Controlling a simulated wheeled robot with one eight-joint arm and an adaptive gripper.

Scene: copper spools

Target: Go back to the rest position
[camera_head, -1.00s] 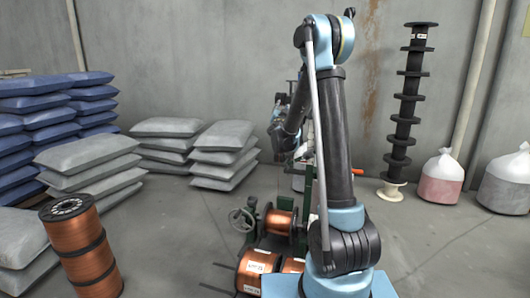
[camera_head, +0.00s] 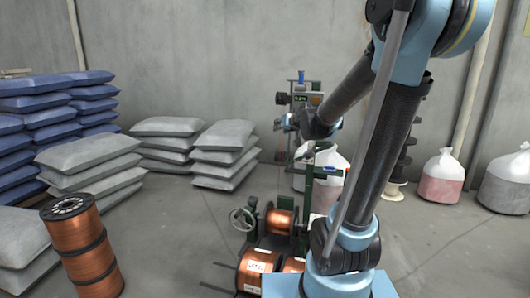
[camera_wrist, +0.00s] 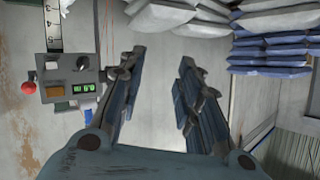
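My gripper (camera_wrist: 160,92) is open and empty in the wrist view. Its two fingers stand apart, with bare grey wall between them. In the head view my arm rises at the right of centre and bends down to the left. The gripper end there is partly hidden and hard to make out in front of the winding machine. A copper spool (camera_head: 281,221) sits on the green-framed machine (camera_head: 308,190). More copper spools (camera_head: 257,266) lie on the floor in front of it, partly hidden by my base.
A stack of copper spools (camera_head: 80,240) stands at the lower left. Grey sacks (camera_head: 222,155) and blue sacks (camera_head: 60,105) are piled at the left. White bags (camera_head: 441,178) and a black spool column, mostly hidden behind my arm, are at the right.

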